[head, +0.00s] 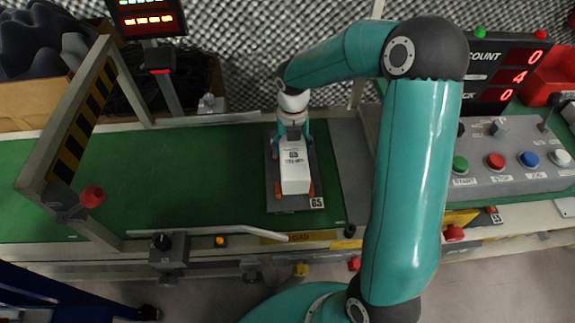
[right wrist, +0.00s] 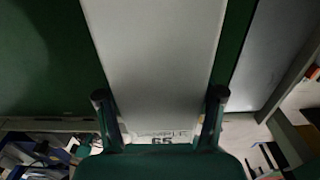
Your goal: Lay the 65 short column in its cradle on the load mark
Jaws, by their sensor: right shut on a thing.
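The white short column (head: 296,181) lies lengthwise on or just over a dark grey cradle plate (head: 276,196) on the green belt; whether it rests fully cannot be told. Orange pieces show on both sides of it. The plate carries a tag reading 65 (head: 317,202). My right gripper (head: 292,136) is shut on the column's far end. In the right wrist view the pale column (right wrist: 155,50) runs between the two dark fingers of my right gripper (right wrist: 159,97), with a printed 65 near its end. A yellow LOAD label (head: 298,237) is on the front rail. My left gripper is not in view.
The green belt (head: 170,175) is clear left of the plate. A striped gate (head: 80,125) spans the belt at left. A control panel (head: 510,160) with several coloured buttons stands at right. A metal guide bar (head: 205,233) runs along the front.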

